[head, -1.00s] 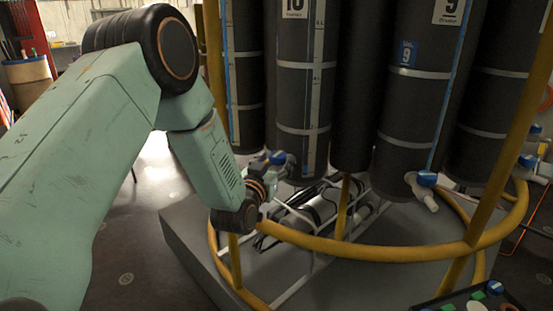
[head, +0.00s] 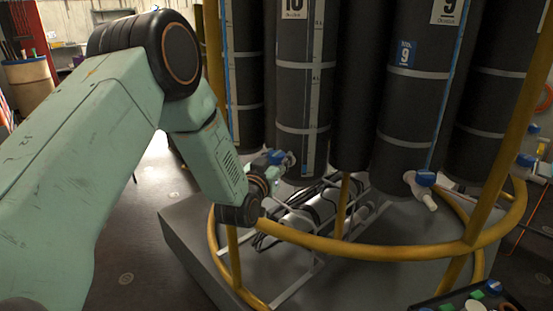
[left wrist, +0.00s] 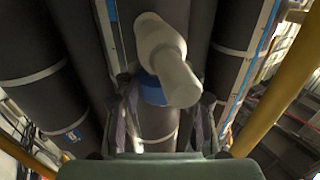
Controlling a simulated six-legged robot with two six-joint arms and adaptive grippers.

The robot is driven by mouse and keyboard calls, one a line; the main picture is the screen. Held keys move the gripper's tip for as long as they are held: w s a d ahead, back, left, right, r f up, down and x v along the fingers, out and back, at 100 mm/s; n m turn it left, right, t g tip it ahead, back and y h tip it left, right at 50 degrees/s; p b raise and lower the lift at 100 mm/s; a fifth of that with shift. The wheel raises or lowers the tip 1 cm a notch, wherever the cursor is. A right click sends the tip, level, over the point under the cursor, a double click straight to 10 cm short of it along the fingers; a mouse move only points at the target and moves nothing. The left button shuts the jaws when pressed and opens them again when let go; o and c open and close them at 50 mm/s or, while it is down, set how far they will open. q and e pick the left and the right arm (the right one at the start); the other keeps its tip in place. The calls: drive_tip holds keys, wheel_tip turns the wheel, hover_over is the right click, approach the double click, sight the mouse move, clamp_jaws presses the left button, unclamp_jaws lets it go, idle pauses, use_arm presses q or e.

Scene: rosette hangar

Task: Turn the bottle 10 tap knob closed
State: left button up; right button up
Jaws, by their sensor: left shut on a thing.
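Bottle 10 (head: 303,80) is a dark cylinder with a "10" label, hanging in the rack at the upper middle of the head view. Its tap has a blue knob (head: 275,156) and a white body (head: 289,161) below the bottle. My left gripper (head: 268,168) is at this tap, partly hidden by its own wrist. In the left wrist view, the white tap body (left wrist: 166,62) points toward the camera. The blue knob (left wrist: 152,92) sits between my two dark fingers, which are shut on it. My right gripper is not in view.
A yellow rail (head: 370,248) curves in front of the bottles, with yellow posts. Bottle 9 (head: 410,110) hangs to the right, with its own blue-knobbed tap (head: 426,180). A grey base (head: 190,245) lies below. A dark tray (head: 470,300) is at the lower right.

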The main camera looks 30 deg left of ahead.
use_arm(q)
drive_tip(key=shift+c, duration=1.2)
